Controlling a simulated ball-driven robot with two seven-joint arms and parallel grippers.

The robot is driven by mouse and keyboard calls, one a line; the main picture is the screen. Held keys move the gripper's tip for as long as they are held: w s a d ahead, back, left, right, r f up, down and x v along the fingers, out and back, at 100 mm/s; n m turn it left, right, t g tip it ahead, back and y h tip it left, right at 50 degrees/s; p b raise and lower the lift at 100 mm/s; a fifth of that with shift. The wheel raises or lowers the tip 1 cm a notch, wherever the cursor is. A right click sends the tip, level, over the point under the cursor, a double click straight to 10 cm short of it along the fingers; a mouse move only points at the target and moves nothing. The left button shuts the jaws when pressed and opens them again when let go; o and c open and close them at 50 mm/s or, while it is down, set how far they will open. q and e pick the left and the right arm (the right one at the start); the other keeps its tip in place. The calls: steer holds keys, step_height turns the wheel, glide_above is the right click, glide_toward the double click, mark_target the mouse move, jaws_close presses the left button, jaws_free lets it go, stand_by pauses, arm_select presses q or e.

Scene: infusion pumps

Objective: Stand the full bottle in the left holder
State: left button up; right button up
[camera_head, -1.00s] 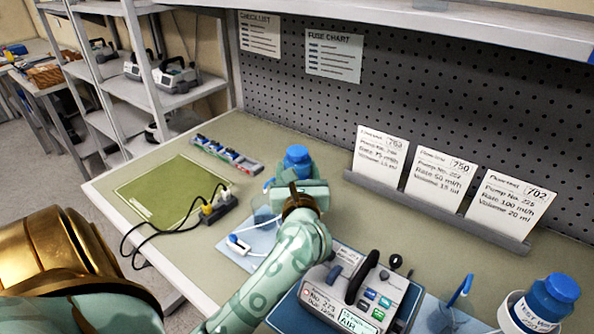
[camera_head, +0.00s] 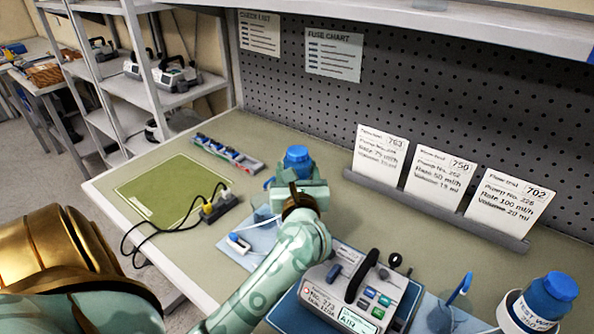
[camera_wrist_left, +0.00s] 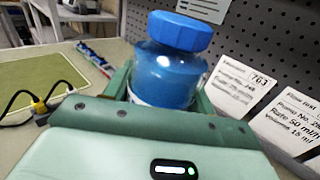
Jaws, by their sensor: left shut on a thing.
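A full bottle (camera_wrist_left: 172,63) of blue liquid with a blue cap stands upright between the fingers of my left gripper (camera_wrist_left: 165,95) in the left wrist view. In the head view its blue cap (camera_head: 297,156) shows just beyond my left gripper (camera_head: 298,185), which is shut on it. The lower part of the bottle is hidden by my gripper, so I cannot tell whether its base touches anything. A second blue-capped bottle (camera_head: 547,297) stands in a white ring holder (camera_head: 517,318) at the lower right. The left holder is mostly hidden behind my left arm. My right gripper is not in view.
An infusion pump (camera_head: 357,290) sits on a blue mat right of my left arm. A power strip (camera_head: 218,207) with cables and a green mat (camera_head: 172,190) lie to the left. Several cards stand in a rail (camera_head: 438,210) before the pegboard.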

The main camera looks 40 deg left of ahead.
arm_select(q)
steer(key=shift+f, duration=0.15)
steer(key=shift+f+b, duration=0.7)
steer(key=shift+f, duration=0.1)
steer(key=shift+f+b, duration=0.4)
steer(key=shift+f, duration=0.2)
steer(key=o, duration=1.6)
